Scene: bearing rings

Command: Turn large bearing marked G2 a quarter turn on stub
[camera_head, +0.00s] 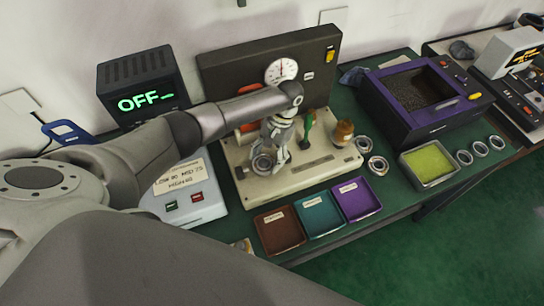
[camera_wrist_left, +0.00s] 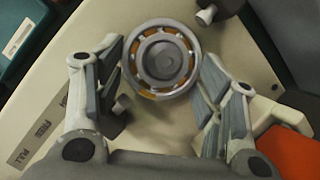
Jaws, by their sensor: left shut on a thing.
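A large bearing (camera_head: 262,164) with a grey outer ring sits on the cream fixture base (camera_head: 318,173). In the left wrist view the bearing (camera_wrist_left: 140,80) shows balls and an orange-brown cage around a round grey stub end (camera_wrist_left: 163,61). My left gripper (camera_head: 275,158) reaches down over it. In the wrist view its fingers (camera_wrist_left: 163,68) stand on both sides of the bearing, shut on its outer ring. No G2 mark can be read. My right gripper is not in view.
A dark panel with a white dial (camera_head: 281,71) stands behind. A green-handled tool (camera_head: 308,125) and an orange-brown knob (camera_head: 343,132) stand right of the gripper. Brown (camera_head: 279,240), teal (camera_head: 318,228) and purple (camera_head: 355,212) trays lie in front. Loose rings (camera_head: 378,166) lie to the right.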

